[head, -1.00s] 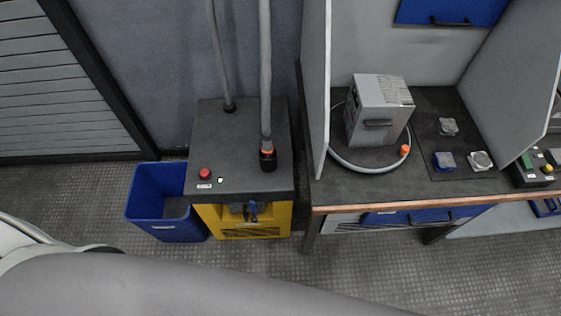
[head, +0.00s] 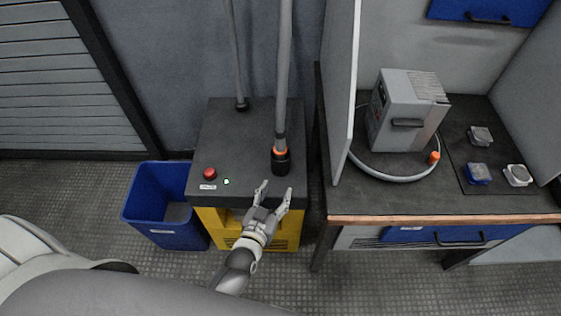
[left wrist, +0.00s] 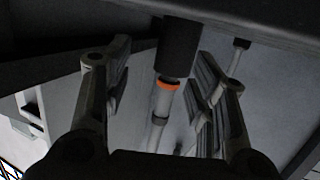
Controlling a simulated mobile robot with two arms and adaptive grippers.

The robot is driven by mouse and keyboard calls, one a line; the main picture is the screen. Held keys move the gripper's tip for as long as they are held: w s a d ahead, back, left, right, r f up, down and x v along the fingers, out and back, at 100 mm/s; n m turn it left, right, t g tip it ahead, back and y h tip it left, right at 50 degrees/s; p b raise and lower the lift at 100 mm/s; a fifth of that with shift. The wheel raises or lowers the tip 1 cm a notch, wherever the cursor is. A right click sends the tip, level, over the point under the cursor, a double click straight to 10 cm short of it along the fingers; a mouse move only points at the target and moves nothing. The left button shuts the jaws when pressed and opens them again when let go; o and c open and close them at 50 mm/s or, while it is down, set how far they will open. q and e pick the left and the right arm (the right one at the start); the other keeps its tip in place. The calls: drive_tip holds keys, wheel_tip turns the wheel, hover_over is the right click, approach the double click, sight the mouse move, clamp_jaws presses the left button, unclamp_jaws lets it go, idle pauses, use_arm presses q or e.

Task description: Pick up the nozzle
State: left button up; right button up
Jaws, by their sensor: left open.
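The nozzle (head: 281,161) is a black piece with an orange ring, at the lower end of a thick grey hose, upright over the dark top of the yellow-fronted unit. My left gripper (head: 274,190) is open and empty, its fingers pointing toward the nozzle from the near side, apart from it. In the left wrist view the nozzle (left wrist: 179,47) appears upside down between the two spread fingers, beyond their tips. My right gripper is not in view.
The unit's top (head: 225,140) carries a red button (head: 210,174) and a second thin pipe (head: 237,60). A blue bin (head: 160,205) stands left of it. A workbench (head: 450,205) with a grey box (head: 405,112) and a grey side panel (head: 345,95) is close on the right.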

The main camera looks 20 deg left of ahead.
sight(279, 147)
use_arm(q)
drive_tip(key=w+r, duration=0.2)
drive_tip(key=w+a+r+t, duration=0.1)
drive_tip(key=w+r, duration=0.1)
drive_tip(key=r, duration=0.1)
drive_tip(key=w+r+t+y, duration=0.1)
drive_tip(key=w+r, duration=0.1)
drive_tip(key=shift+w+a+r+n+b, duration=0.2)
drive_tip(key=shift+w+a+n+b, duration=0.15)
drive_tip(key=shift+a+n+b, duration=0.05)
drive_tip(key=shift+w+a+r, duration=0.1)
drive_tip(key=shift+w+a, duration=0.05)
drive_tip(key=shift+w, duration=1.4)
drive_tip(key=shift+w+a+r, duration=0.1)
drive_tip(key=shift+w+a, duration=0.05)
drive_tip(key=shift+w, duration=1.4)
clamp_jaws()
